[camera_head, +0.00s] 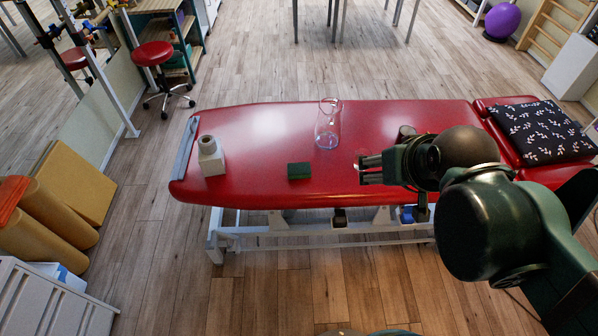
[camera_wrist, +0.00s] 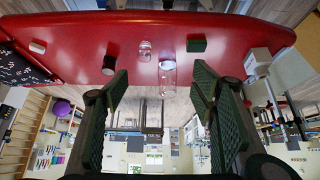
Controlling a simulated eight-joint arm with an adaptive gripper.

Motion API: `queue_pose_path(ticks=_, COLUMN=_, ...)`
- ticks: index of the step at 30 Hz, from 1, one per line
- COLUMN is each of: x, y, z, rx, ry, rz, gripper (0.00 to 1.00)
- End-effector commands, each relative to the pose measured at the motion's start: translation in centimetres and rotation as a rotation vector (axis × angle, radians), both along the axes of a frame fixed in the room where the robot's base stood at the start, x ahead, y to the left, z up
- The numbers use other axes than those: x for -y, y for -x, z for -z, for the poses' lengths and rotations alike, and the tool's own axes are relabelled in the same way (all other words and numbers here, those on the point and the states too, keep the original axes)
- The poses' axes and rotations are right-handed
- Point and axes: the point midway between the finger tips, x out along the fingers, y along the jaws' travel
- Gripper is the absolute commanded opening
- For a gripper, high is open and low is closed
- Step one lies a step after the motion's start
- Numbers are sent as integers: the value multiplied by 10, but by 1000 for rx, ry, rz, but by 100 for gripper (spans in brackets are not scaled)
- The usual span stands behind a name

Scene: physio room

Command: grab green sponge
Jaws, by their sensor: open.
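The green sponge (camera_head: 299,171) is a small dark green block lying flat near the front edge of the red treatment table (camera_head: 255,130). It also shows in the wrist view (camera_wrist: 196,45), near the top, right of centre. My gripper (camera_head: 369,170) is open and empty, above the table and to the right of the sponge in the head view, clearly apart from it. In the wrist view, the two green ridged fingers of my gripper (camera_wrist: 158,95) are spread wide with nothing between them.
A clear glass jug (camera_head: 327,125) stands behind and right of the sponge. In the wrist view, a small glass (camera_wrist: 145,50), a dark cylinder (camera_wrist: 109,65) and a white object (camera_wrist: 38,46) stand on the table.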

Motion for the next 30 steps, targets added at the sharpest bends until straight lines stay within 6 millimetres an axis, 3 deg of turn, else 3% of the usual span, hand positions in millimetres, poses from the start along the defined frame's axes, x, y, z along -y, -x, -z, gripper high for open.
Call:
queue_pose_path(ticks=14, x=-2, y=-5, z=0, rx=-8, ry=11, rz=-19, gripper=57)
queue_pose_path(ticks=30, x=-18, y=-57, z=4, rx=-95, ry=118, rz=-220, gripper=57)
